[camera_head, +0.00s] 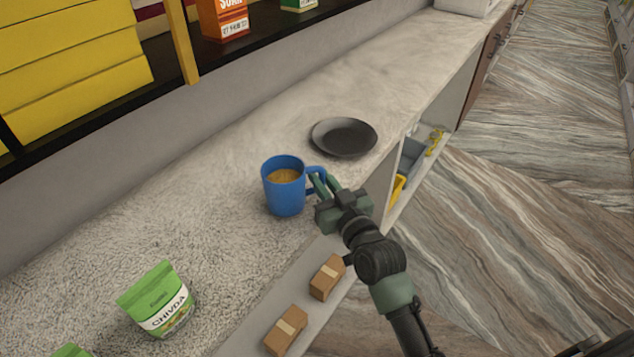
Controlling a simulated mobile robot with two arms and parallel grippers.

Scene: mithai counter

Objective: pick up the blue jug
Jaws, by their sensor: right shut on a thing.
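The blue jug (284,196) is upright on the grey stone counter, with a brown liquid or filling inside. Its handle points right, towards my right gripper. My right gripper (320,183) reaches in from the lower right and is shut on the jug's handle. The fingers partly hide the handle. I cannot tell whether the jug's base touches the counter. My left gripper is not in the picture.
A dark plate (344,137) lies behind the jug to the right. A green chivda packet (158,300) stands at the front left. Cardboard boxes (327,277) sit on the shelf below the counter edge. Yellow boxes (70,65) fill the upper left shelf.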

